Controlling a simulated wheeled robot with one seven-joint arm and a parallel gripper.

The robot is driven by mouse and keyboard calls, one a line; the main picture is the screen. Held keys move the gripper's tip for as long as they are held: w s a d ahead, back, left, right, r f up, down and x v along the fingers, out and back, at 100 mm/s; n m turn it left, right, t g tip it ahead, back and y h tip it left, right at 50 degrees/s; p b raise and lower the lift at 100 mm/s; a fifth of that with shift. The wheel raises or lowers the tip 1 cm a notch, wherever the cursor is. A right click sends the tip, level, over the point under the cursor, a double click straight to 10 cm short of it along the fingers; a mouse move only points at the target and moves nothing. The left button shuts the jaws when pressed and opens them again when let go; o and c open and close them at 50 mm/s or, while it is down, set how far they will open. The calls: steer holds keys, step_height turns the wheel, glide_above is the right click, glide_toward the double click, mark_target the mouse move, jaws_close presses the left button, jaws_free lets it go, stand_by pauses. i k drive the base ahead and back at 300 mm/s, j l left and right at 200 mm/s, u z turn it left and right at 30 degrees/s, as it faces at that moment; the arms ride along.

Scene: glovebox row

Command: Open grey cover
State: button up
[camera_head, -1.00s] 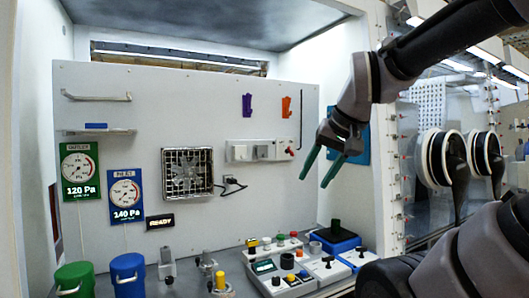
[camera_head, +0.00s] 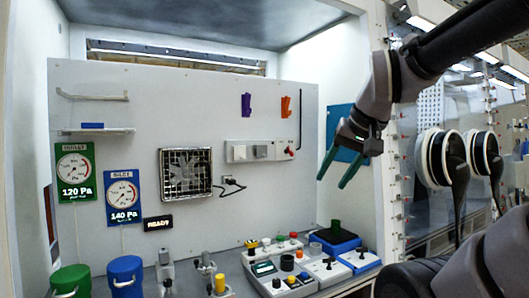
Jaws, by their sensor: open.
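A small grey cover (camera_head: 262,152) sits on the white strip mounted on the back panel, right of the fan. It looks closed, but it is too small to be sure. My gripper (camera_head: 332,182) is open and empty, with two green fingers pointing down and left. In the picture it is right of and a little below the strip, apart from it. Part of the blue panel on the right wall is hidden behind my gripper.
A white socket (camera_head: 240,152) and a red knob (camera_head: 291,151) flank the grey cover. A black plug (camera_head: 229,181) hangs below. Purple (camera_head: 246,105) and orange (camera_head: 286,106) hooks are above. Control boxes (camera_head: 272,276) and a blue tray (camera_head: 344,247) stand on the bench below.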

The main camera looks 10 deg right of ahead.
mark_target(261, 150)
steer(key=i+l+u, duration=0.15)
steer(key=l, duration=0.2)
steer(key=j+z, duration=0.25)
steer(key=j, duration=0.45)
steer(key=k+j+z, duration=0.25)
steer(key=j, duration=0.45)
steer(key=i+l+u, duration=0.1)
steer(key=l+u, duration=0.25)
steer(key=i+l+u, duration=0.1)
steer(key=u, duration=0.3)
steer(key=l+u, duration=0.35)
